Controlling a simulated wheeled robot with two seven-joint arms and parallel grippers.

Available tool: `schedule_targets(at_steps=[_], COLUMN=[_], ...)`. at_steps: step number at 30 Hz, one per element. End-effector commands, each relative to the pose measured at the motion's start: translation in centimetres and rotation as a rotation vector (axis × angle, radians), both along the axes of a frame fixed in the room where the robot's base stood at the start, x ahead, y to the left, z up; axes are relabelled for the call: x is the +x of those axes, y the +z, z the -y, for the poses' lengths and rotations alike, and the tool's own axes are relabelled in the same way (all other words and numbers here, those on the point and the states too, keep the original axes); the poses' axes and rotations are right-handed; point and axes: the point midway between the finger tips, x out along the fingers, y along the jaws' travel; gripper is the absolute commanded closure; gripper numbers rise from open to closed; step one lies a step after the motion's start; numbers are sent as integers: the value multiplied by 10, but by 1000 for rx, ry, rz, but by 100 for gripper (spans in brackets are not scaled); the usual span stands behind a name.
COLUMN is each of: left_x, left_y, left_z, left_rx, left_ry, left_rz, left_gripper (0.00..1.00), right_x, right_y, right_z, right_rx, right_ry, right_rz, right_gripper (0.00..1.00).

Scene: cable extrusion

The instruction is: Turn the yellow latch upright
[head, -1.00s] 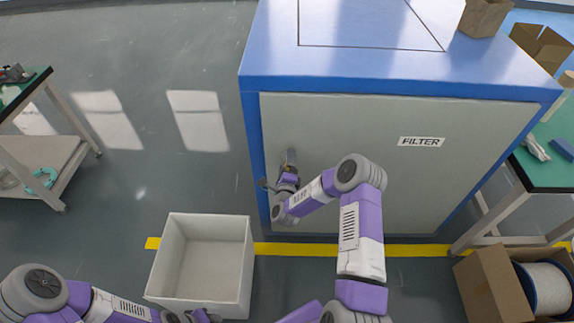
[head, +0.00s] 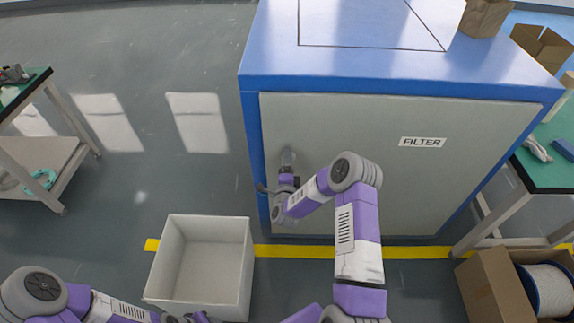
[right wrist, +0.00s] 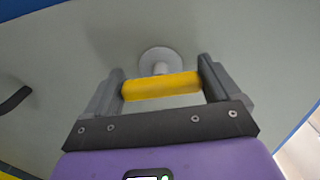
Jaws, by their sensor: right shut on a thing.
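The yellow latch (right wrist: 160,86) lies between the two grey fingers of my right gripper (right wrist: 162,72), in front of its round grey mount (right wrist: 160,58) on the cabinet door. The bar runs nearly level across the right wrist view, its ends at the fingers. My right gripper (head: 287,163) is shut on it, and in the head view it points up the door's left side. The latch is hidden there by my gripper and wrist. My left arm shows at the bottom left of the head view, but its gripper fingers do not show.
The blue cabinet (head: 360,68) has a grey door (head: 430,190) with a FILTER label (head: 422,142). A dark handle (right wrist: 14,100) sits left of the latch. A white open bin (head: 243,262) stands on the floor. A cardboard box (head: 488,292) with a spool is at lower right.

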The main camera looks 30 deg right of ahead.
Motion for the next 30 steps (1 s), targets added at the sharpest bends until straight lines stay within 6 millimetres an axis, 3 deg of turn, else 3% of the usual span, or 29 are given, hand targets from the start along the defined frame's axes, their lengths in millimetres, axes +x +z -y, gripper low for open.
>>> schedule_targets(at_steps=[3, 4, 5, 14, 24, 30], left_x=[0, 0, 0, 0, 0, 0], left_y=[0, 0, 0, 1, 12, 14], left_z=[0, 0, 0, 0, 0, 0], left_rx=[0, 0, 0, 0, 0, 0], left_ry=[0, 0, 0, 0, 0, 0], left_rz=[0, 0, 0, 0, 0, 0], left_gripper=[57, 57, 57, 57, 57, 57], right_x=[0, 0, 0, -4, -49, -64], right_y=[0, 0, 0, 0, 0, 0], right_z=[1, 1, 1, -2, -30, -39], right_rx=[-4, -3, -3, -2, 0, -2], right_ry=[-1, -1, -1, 0, 2, 0], right_rz=[-3, -2, -2, -1, -4, -2], right_gripper=[41, 6, 1, 0, 0, 0])
